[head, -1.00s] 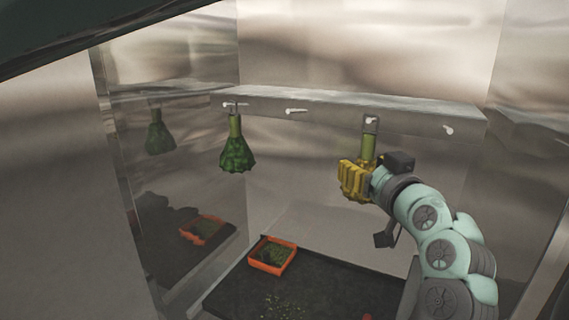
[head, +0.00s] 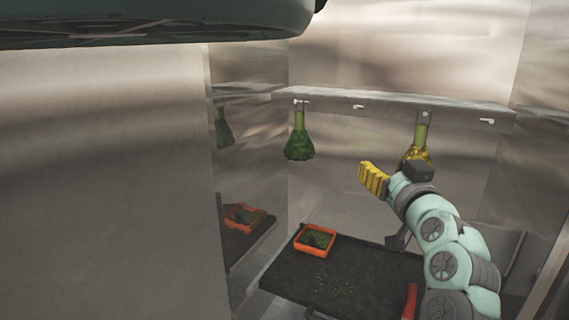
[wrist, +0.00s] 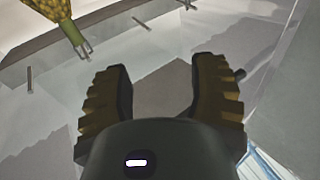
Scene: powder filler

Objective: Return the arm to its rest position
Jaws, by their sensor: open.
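My gripper (head: 374,179) has yellow ribbed fingers and is at the end of my pale green arm in the head view. In the wrist view the two fingers of my gripper (wrist: 160,100) stand apart with nothing between them. A yellow brush (head: 417,155) with a green handle hangs from the right part of the rail, behind and just right of my gripper, partly hidden by my wrist. It also shows at the upper left of the wrist view, as a yellow brush (wrist: 50,10), apart from my fingers.
A green brush (head: 299,140) hangs from the metal rail (head: 390,105), which has bare pegs. Below, an orange tray (head: 331,252) with green bits stands on a dark table (head: 350,292) with scattered bits. A red item (head: 410,300) lies near my arm. Shiny walls reflect the objects.

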